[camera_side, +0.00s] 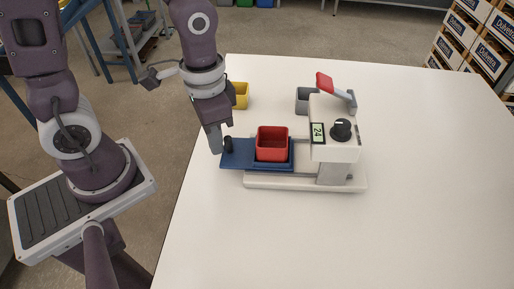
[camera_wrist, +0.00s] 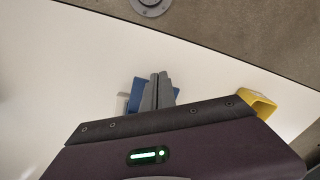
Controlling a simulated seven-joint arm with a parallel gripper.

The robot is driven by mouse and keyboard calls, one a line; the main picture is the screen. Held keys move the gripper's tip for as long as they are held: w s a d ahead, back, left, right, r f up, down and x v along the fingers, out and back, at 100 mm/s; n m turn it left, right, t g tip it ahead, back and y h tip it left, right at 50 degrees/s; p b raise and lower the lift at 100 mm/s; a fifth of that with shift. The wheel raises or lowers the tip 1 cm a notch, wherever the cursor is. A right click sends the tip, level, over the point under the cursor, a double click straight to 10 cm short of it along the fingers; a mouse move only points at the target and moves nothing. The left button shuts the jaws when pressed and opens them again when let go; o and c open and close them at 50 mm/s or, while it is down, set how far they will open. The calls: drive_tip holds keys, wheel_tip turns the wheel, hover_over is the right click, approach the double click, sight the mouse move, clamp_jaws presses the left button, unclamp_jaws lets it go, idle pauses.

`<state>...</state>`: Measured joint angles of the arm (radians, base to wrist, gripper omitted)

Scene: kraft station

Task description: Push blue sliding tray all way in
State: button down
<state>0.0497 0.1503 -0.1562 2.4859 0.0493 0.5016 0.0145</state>
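The blue sliding tray (camera_side: 236,156) sticks out to the left of the white machine (camera_side: 335,150) in the side view, on its pale base. A small dark knob (camera_side: 228,144) stands at the tray's left end. A red bin (camera_side: 272,146) sits on the tray. My gripper (camera_side: 215,140) points down just left of the knob, close to it; I cannot tell whether they touch. In the wrist view my gripper's fingers (camera_wrist: 159,92) are together with nothing seen between them, and they cover part of the blue tray (camera_wrist: 138,92).
A yellow bin (camera_side: 241,95) stands behind my gripper and also shows in the wrist view (camera_wrist: 258,104). A grey bin (camera_side: 303,100) stands behind the machine. The machine has a dark dial (camera_side: 341,130) and a red-topped lever (camera_side: 325,82). The table's front and right are clear.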

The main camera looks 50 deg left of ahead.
drive_tip(key=shift+s+f, duration=0.15)
idle(0.4)
drive_tip(key=shift+w+d, duration=0.4)
drive_tip(key=shift+w, duration=0.05)
drive_tip(key=shift+s+a, duration=0.15)
idle(0.4)
drive_tip(key=shift+s+a, duration=0.15)
wheel_tip(320, 180, up, 7)
drive_tip(key=shift+w, duration=0.2)
idle(0.4)
